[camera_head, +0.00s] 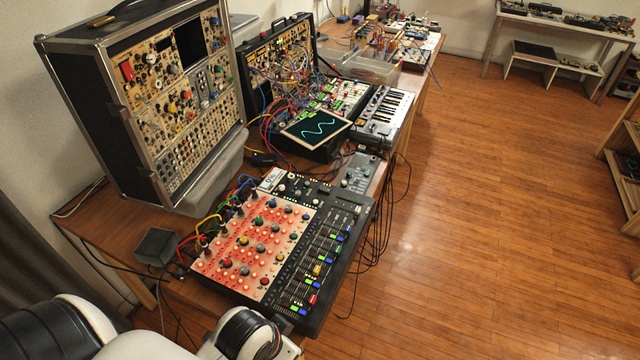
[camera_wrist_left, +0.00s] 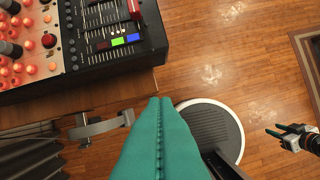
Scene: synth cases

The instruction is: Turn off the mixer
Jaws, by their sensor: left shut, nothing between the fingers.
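The mixer (camera_head: 326,262) lies on the near end of the wooden table in the head view. Its left panel (camera_head: 262,236) glows red among coloured knobs; faders with coloured caps fill its right side. A corner of the mixer (camera_wrist_left: 112,62) shows at the upper left of the left wrist view, with a red fader cap (camera_wrist_left: 134,9). My left gripper (camera_wrist_left: 160,100) has its teal fingers pressed together, empty, in front of the mixer's near edge, apart from it in the picture. My right gripper (camera_wrist_left: 282,130) shows at the right of that view, its thin fingers apart and empty.
A modular synth case (camera_head: 150,100) stands behind the mixer, with a second case (camera_head: 282,62), a screen (camera_head: 316,128) and a keyboard (camera_head: 386,108) farther along. Patch cables crowd the mixer's left side; black cables (camera_head: 385,225) hang at its right. The wooden floor (camera_head: 480,240) is open.

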